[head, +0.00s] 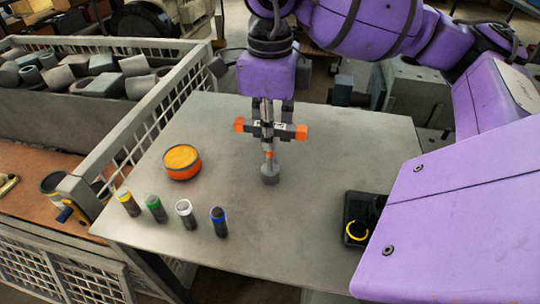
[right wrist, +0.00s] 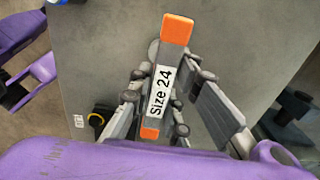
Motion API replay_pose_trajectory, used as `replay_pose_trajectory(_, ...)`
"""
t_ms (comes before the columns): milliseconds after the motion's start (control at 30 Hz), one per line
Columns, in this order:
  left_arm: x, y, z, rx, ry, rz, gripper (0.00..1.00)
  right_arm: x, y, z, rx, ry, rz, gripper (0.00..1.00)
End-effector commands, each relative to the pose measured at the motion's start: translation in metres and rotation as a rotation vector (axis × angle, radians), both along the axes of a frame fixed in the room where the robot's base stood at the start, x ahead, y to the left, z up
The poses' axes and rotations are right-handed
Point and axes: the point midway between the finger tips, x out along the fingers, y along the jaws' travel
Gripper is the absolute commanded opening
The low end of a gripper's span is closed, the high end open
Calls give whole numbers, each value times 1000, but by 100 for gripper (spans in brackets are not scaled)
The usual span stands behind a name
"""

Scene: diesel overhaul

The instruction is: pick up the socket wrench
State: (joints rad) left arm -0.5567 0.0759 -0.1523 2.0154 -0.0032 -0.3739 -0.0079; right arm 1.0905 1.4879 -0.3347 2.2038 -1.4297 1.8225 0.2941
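In the right wrist view the crossbar (right wrist: 161,92) carries a "Size 24" label. My right gripper (head: 272,120) points down over the wrench, its fingers on either side of the crossbar. In the right wrist view the gripper (right wrist: 168,85) also straddles the bar. Whether the fingers press on it is unclear. My left gripper is out of view.
An orange-yellow round tin (head: 182,162) and several small capped cylinders, such as a green-banded one (head: 155,208), stand left on the table (head: 330,205). A black object with a yellow ring (head: 357,230) is at the right. A mesh-sided crate (head: 150,128) of grey parts borders the left.

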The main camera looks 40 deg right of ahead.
Motion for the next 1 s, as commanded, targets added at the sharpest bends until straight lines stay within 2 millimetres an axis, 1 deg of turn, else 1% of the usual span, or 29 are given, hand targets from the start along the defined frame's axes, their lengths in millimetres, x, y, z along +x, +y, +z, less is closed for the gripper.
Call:
replay_pose_trajectory(33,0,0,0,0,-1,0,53,0,0,0,0,0,0,6)
replay_pose_trajectory(100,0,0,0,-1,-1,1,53,0,0,0,0,0,0,0)
replay_pose_trajectory(533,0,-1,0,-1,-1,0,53,0,0,1,0,-1,0,0)
replay_pose_trajectory(667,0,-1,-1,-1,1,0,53,1,0,5,0,-3,0,0)
replay_pose_trajectory(767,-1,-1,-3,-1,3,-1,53,1,0,13,0,-5,0,0)
replay_pose_trajectory(867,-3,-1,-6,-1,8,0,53,2,0,29,1,-7,1,0)
replay_pose_trajectory(900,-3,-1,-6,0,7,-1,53,0,2,37,1,-7,3,0)
replay_pose_trajectory(967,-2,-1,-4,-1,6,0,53,-10,9,50,1,-9,6,0)
replay_pose_trajectory(1000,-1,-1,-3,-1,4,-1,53,-16,13,60,1,-10,7,0)
